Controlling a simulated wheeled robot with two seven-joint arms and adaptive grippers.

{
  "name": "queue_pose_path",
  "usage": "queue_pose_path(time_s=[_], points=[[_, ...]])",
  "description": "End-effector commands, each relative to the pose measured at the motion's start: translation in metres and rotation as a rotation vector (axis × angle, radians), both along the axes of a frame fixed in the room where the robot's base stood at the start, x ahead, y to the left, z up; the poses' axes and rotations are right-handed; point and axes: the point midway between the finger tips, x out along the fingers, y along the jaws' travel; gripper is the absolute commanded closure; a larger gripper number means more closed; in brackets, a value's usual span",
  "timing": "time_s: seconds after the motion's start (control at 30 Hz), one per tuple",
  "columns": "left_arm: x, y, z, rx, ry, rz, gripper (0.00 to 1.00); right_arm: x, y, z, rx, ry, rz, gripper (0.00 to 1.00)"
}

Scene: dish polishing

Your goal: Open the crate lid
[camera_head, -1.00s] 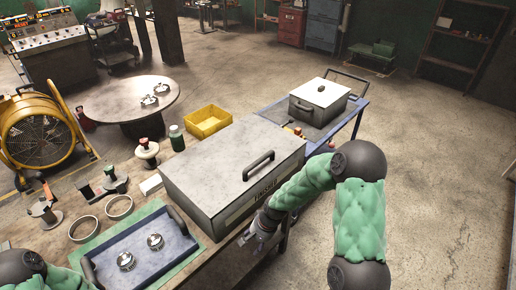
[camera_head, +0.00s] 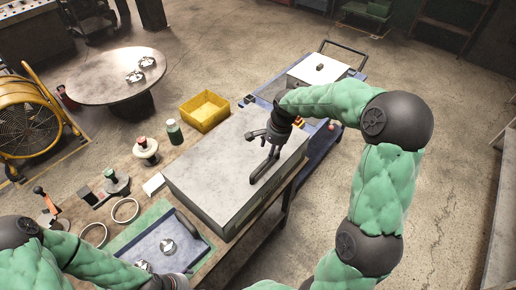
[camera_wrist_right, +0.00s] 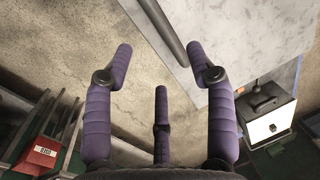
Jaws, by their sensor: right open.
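The grey crate (camera_head: 213,202) stands on the workbench, its flat lid (camera_head: 215,160) down. A dark bar handle (camera_head: 265,168) is on the lid near its right edge. My right gripper (camera_head: 262,140) is over the lid at the far end of the handle. In the right wrist view its purple fingers (camera_wrist_right: 160,55) are spread and hold nothing. The handle bar (camera_wrist_right: 165,30) shows between the fingertips, nearer the right finger, with the pale lid (camera_wrist_right: 245,35) beyond. I cannot tell if they touch. My left gripper (camera_head: 172,283) is at the bottom edge, mostly cut off.
A blue tray (camera_head: 193,252) with metal parts lies left of the crate on the bench. A yellow bin (camera_head: 204,110) and a green jar (camera_head: 174,132) stand behind it. A blue cart with a pale box (camera_head: 318,70) is beyond.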

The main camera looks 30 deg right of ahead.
Motion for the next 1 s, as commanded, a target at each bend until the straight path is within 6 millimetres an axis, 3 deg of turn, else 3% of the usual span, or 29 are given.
queue_pose_path(time_s=[0.23, 0.7, 1.0], points=[[-0.002, 0.000, 0.002, -0.001, 0.005, -0.002, 0.19, 0.002, 0.000, -0.012, 0.000, 0.001, -0.003, 0.44], [-0.001, 0.000, 0.009, -0.001, 0.003, -0.001, 0.19, 0.015, 0.006, -0.087, 0.001, 0.001, -0.002, 0.44], [-0.001, 0.000, 0.011, -0.001, 0.003, -0.001, 0.19, 0.018, 0.007, -0.104, 0.000, -0.002, -0.002, 0.44]])
